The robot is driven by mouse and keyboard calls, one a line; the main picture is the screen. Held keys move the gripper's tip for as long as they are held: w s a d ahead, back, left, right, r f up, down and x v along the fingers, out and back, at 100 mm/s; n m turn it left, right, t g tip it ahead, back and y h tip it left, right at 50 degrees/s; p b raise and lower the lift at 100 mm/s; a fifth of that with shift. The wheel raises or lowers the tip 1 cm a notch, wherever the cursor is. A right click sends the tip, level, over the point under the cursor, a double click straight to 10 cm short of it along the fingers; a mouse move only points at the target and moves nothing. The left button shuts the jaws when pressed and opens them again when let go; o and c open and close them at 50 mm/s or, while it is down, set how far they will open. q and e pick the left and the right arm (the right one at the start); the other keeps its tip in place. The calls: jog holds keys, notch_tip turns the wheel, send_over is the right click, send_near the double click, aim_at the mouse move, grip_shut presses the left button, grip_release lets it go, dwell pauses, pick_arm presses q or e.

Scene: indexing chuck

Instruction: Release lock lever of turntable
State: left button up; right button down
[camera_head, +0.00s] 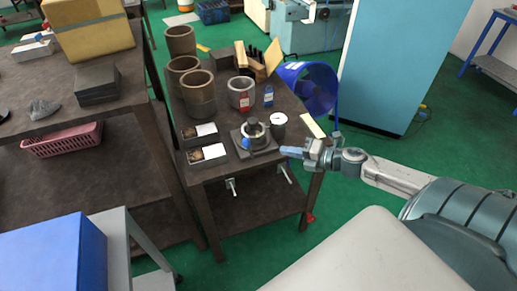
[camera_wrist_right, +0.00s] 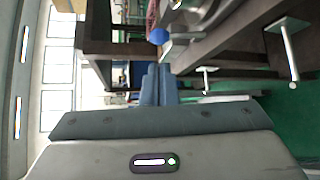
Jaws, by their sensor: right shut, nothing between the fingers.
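The turntable (camera_head: 262,150) is a dark square base with a round metal chuck on top, near the front edge of the small dark table. A blue ball knob (camera_head: 246,143), which looks like the end of the lock lever, sits at its near left side. The knob also shows in the right wrist view (camera_wrist_right: 158,36), beyond the fingertips; the lever's arm is hard to make out. My right gripper (camera_head: 285,151) is shut and empty, pointing left just right of the turntable. Its closed fingers (camera_wrist_right: 157,84) show in the right wrist view, apart from the knob. My left gripper is not in view.
Several brown cylinders (camera_head: 198,95) stand at the table's back left. A grey cup (camera_head: 242,94), small bottles and a tilted blue bin (camera_head: 308,88) are behind the turntable. Two black-and-white boxes (camera_head: 207,153) lie to its left. Clamp handles (camera_head: 231,187) hang below the front edge.

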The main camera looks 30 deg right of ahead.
aim_at(248, 145)
jog(key=p+x, duration=0.3)
jog(key=x, duration=0.7)
jog(key=shift+w+a+p, duration=0.25)
jog(key=shift+w+p, duration=0.05)
jog(key=shift+f, duration=0.1)
jog(key=shift+w+a+r+p, duration=0.25)
jog(key=shift+w+a+p, duration=0.25)
jog(key=shift+p, duration=0.4)
jog(key=shift+s+a, duration=0.2)
jog(key=shift+f, duration=0.25)
